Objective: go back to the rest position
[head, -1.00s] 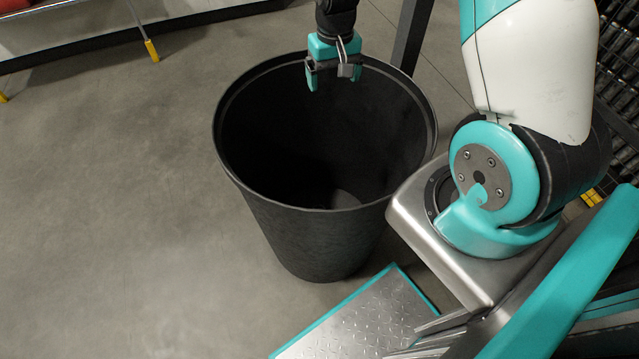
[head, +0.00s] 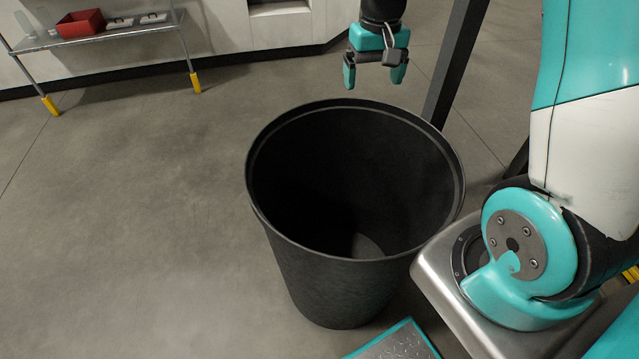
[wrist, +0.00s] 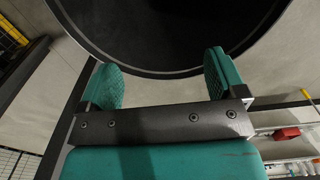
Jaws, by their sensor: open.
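My gripper (head: 374,76) is open and empty in the head view, pointing down above and behind the far rim of a large black bin. Its two teal fingers stand well apart, with nothing between them. In the wrist view my gripper (wrist: 166,82) also shows its fingers spread, with the bin's dark rim beyond them. My teal and white arm is at the right of the head view.
The black bin (head: 330,270) stands on the concrete floor, with a small pale patch at its bottom. A dark post (head: 455,65) rises behind it. A shelf (head: 120,32) with a red box (head: 80,23) is at the back left. The left floor is clear.

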